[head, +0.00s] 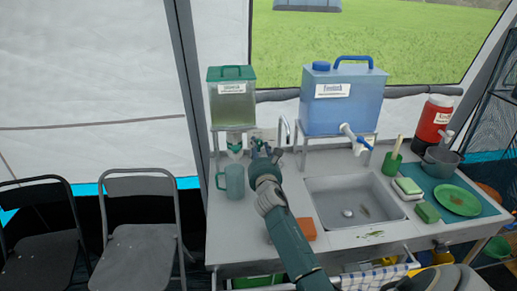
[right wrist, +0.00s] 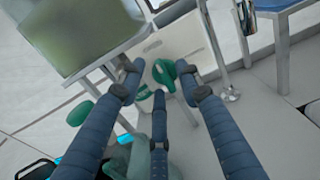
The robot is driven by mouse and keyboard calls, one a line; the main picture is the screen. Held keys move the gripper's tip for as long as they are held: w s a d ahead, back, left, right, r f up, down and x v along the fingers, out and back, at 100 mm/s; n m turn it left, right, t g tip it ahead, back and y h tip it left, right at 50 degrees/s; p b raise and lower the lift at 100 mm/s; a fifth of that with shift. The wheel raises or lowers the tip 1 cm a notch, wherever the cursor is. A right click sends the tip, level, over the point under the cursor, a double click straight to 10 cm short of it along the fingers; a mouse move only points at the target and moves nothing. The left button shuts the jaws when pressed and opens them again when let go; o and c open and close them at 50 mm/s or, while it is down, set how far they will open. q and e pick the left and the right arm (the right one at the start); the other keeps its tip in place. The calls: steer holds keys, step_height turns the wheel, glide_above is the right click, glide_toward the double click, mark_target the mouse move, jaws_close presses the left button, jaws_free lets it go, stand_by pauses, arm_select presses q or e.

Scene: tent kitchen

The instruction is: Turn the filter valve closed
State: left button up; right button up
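The filter container (head: 232,105) is a clear box of murky greenish water with a green lid, on a metal stand at the back left of the counter. Its green valve (head: 235,147) sits below it. My right gripper (head: 262,149) is just right of the valve in the head view. In the right wrist view the green valve (right wrist: 164,72) lies between the spread fingertips of my right gripper (right wrist: 160,88). The fingers are apart; I cannot tell whether any touches it. My left gripper is not in view.
A teal mug (head: 232,181) stands below the valve, close left of my right arm. A blue water container (head: 343,100) on a stand and a sink (head: 352,203) are to the right. An orange sponge (head: 306,229) lies beside my forearm.

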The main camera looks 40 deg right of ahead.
steer(key=shift+w+d+f, duration=0.1)
steer(key=shift+d, duration=0.05)
jaws_close()
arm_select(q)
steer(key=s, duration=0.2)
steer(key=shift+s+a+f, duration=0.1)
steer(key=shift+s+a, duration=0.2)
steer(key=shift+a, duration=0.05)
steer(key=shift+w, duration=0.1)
